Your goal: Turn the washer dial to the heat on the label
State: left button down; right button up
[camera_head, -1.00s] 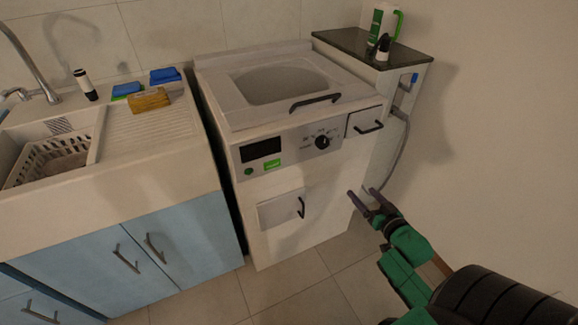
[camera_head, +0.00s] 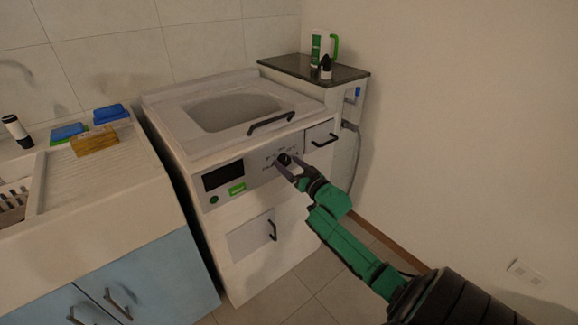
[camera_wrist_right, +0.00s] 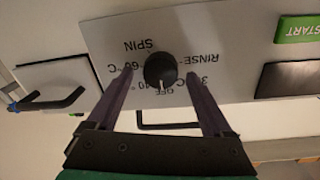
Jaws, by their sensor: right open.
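The washer (camera_head: 262,215) is a white top-loading machine with a grey control panel on its front. Its black dial (camera_head: 284,159) sits right of the dark display and is partly covered by my gripper. In the right wrist view the dial (camera_wrist_right: 160,70) shows whole, with a white pointer line toward OFF; the panel appears upside down, with SPIN, RINSE, 60 °C and other heat marks around it. My right gripper (camera_wrist_right: 162,82) is open, its fingers on either side of the dial, with gaps visible. My left gripper is not in view. No heat label is readable in these views.
A dark-topped side cabinet (camera_head: 312,70) with bottles stands right; the sink counter (camera_head: 95,190) is left.

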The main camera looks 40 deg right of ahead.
grip_shut()
jog(key=shift+n, duration=1.2)
jog(key=n, duration=0.2)
jog(key=shift+a+f+n, duration=0.1)
jog(key=shift+n, duration=0.2)
jog(key=n, duration=0.5)
jog(key=shift+b, duration=0.3)
jog(key=shift+t, duration=0.3)
grip_release()
jog(key=shift+y, duration=0.3)
